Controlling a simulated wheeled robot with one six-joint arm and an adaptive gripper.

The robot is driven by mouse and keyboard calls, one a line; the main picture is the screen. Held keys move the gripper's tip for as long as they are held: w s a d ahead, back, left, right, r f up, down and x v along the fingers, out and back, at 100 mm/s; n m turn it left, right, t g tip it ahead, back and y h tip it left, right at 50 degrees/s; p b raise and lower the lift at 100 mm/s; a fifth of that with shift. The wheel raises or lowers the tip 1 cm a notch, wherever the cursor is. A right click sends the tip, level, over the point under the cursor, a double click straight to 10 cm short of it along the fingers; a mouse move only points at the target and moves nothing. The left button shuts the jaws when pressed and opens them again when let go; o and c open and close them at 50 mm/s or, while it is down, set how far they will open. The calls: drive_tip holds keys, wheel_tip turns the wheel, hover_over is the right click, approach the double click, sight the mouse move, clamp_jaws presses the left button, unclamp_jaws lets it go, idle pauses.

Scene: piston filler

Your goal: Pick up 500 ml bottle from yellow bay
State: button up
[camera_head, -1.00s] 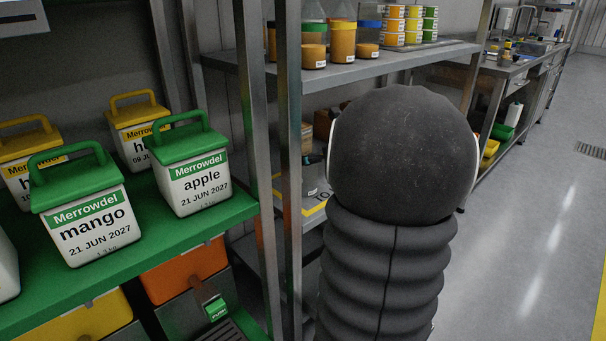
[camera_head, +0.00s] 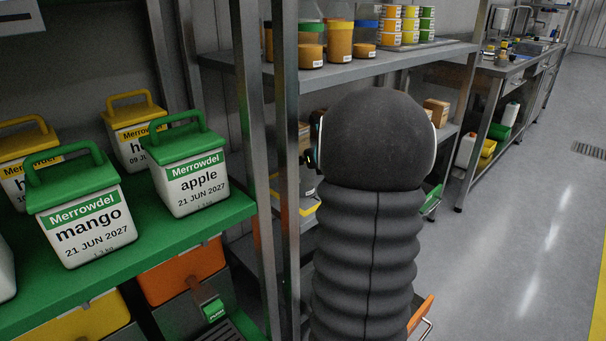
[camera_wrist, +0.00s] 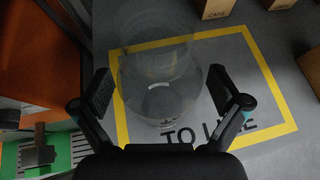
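A clear, see-through bottle (camera_wrist: 158,88) stands in the middle of the wrist view, inside a yellow-outlined bay (camera_wrist: 274,88) on a grey shelf. Lettering on the bay floor is partly hidden; "TO L" can be read. My gripper (camera_wrist: 160,76) is open, with one finger to the left of the bottle and one to the right. Gaps show on both sides, so the fingers do not appear to press on it.
Cardboard boxes (camera_wrist: 214,8) stand behind the bay, with another (camera_wrist: 312,68) at right. An orange surface (camera_wrist: 45,60) lies left. In the head view, a shelf post (camera_head: 286,150) stands close left of my arm, and an upper shelf (camera_head: 345,70) holds jars.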

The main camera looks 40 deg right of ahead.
drive_tip(key=c, duration=1)
drive_tip(key=shift+o, duration=0.2)
drive_tip(key=shift+r, duration=0.15)
